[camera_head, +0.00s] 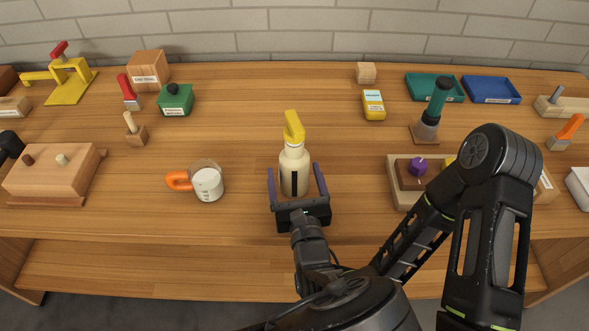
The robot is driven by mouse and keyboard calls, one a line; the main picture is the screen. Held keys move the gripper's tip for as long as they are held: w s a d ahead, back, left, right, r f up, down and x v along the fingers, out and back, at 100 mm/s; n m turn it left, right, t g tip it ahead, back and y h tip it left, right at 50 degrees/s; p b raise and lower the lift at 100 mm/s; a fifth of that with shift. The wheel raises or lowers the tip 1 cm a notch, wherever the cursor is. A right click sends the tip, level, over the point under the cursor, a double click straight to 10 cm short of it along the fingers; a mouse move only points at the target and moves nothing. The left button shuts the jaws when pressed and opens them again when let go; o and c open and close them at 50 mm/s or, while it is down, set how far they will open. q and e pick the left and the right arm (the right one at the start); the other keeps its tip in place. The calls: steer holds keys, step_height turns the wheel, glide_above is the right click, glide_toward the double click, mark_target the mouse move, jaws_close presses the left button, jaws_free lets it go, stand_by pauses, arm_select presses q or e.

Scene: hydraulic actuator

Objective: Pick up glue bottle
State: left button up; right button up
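The glue bottle (294,165) is cream-coloured with a yellow spout top and a dark mark on its front. It stands upright on the wooden workbench near the middle. My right gripper (296,180) is at the bottle from the front, with one finger on each side of its lower body. The fingers are spread, and gaps show between them and the bottle. The bottle's base is partly hidden behind the gripper. My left gripper is not in view.
A measuring cup with an orange handle (178,180) stands left of the bottle. A wooden block with a purple knob (417,166) sits to the right, near my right arm. A yellow device (373,105) and a green-topped tool (438,98) are behind. The workbench (245,125) is clear around the bottle.

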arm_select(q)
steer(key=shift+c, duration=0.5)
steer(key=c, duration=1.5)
